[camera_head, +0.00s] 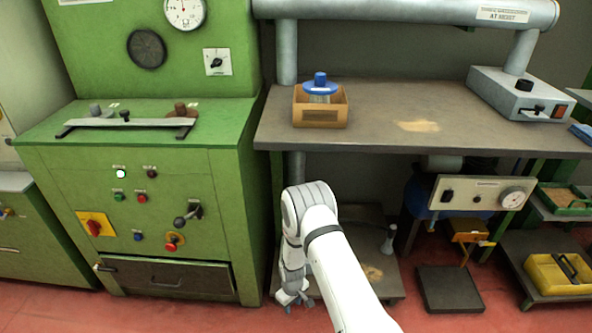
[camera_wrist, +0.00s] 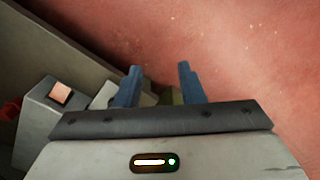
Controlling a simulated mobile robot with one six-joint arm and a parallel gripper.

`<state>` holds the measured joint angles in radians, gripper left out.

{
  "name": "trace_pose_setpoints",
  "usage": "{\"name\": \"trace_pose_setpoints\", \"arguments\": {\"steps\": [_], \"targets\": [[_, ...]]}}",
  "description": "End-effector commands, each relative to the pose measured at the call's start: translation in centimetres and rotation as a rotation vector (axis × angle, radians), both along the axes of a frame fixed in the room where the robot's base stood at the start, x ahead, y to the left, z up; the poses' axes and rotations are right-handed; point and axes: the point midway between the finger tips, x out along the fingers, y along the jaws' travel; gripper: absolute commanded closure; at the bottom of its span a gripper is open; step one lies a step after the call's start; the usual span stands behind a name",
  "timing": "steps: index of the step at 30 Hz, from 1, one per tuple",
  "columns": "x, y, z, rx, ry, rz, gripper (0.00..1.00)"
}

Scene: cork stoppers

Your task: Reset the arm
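My gripper (camera_head: 293,298) hangs low in front of the workbench, close to the right side of the green machine in the head view. The arm reaches up and bends at the elbow, with the gripper pointing down towards the red floor. In the wrist view, the two blue-grey fingers of my gripper (camera_wrist: 157,85) stand apart with nothing between them. The gripper is open and empty.
A green machine (camera_head: 140,190) stands at the left. The workbench (camera_head: 400,110) carries a wooden box (camera_head: 321,115) with a blue-topped item and a grey device (camera_head: 520,95). A lower shelf (camera_head: 375,275), a dark plate (camera_head: 449,290) and a yellow bin (camera_head: 558,275) lie low.

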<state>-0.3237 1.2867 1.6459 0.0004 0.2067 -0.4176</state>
Motion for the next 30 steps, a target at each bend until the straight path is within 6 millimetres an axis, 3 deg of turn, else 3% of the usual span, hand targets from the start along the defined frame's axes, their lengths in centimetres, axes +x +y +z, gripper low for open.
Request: {"name": "trace_pose_setpoints", "arguments": {"steps": [11, 17, 20, 23, 30], "targets": [[1.9, -0.7, 8.9, 0.007, -0.021, -0.057, 0.64], [2.8, -1.6, 15.8, 0.012, -0.037, -0.106, 0.64], [3.1, -2.4, 20.9, 0.017, -0.048, -0.142, 0.64], [3.1, -3.5, 27.2, 0.022, -0.063, -0.187, 0.64], [0.7, -6.7, 41.5, 0.033, -0.093, -0.303, 0.64]]}}
